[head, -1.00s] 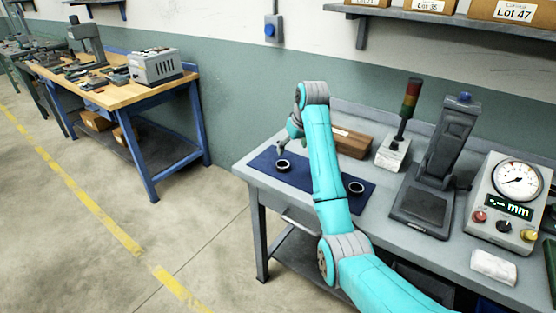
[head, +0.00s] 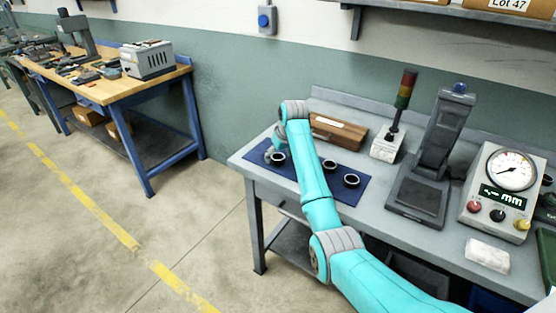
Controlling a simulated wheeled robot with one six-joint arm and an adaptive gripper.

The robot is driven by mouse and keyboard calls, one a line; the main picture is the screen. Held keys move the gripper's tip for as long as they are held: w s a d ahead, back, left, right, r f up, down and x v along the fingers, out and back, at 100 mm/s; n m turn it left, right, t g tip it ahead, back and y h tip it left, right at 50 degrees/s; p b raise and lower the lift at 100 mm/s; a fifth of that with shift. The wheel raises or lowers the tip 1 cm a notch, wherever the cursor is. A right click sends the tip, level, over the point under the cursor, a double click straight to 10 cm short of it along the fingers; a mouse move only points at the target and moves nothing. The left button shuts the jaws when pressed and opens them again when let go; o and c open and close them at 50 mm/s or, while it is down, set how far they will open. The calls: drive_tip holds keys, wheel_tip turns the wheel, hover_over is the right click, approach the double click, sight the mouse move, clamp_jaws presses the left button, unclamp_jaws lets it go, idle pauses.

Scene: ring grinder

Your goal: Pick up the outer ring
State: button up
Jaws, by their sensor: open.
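Three dark rings with pale centres lie on a blue mat (head: 340,196) at the left of the grey bench. One is the left ring (head: 278,159), another the middle ring (head: 329,164), and the third the right ring (head: 352,180). I cannot tell from their look which is the outer ring. My gripper (head: 270,156) is small and partly hidden by my arm. It is open, low over the mat's left end, close beside the left ring. I cannot tell whether it touches that ring.
A brown wooden box (head: 338,131) stands behind the mat. A white cloth (head: 487,255) lies at the front. A wooden workbench (head: 105,88) stands apart at left.

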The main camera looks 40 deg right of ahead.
drive_tip(key=shift+f, duration=0.1)
drive_tip(key=c, duration=1.3)
drive_tip(key=shift+c, duration=0.2)
